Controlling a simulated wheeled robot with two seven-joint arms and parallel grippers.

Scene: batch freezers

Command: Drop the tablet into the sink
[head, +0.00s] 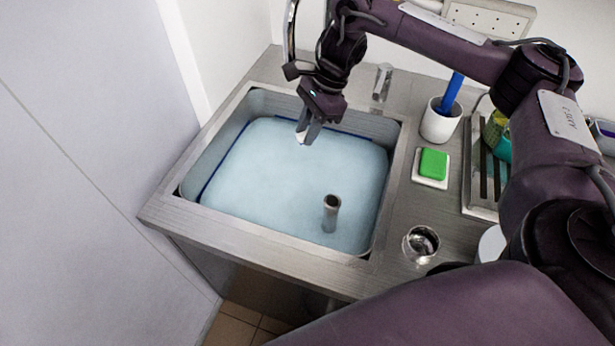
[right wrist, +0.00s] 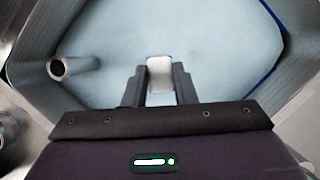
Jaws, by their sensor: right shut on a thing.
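The sink (head: 255,262) is a steel basin filled with pale blue water, set in a metal counter. My right gripper (head: 308,130) hangs over the back part of the sink, pointing down. It is shut on a small white tablet (head: 301,138), held above the water. In the right wrist view the tablet (right wrist: 160,74) sits between the two dark fingers, with the water behind it. My left gripper is in neither view.
A grey upright pipe (head: 331,212) stands in the water. The tap (head: 381,82) is behind the sink. To the right are a white cup with a blue handle (head: 440,120), a green sponge (head: 433,163), a metal bowl (head: 420,244) and a drying rack (head: 480,180).

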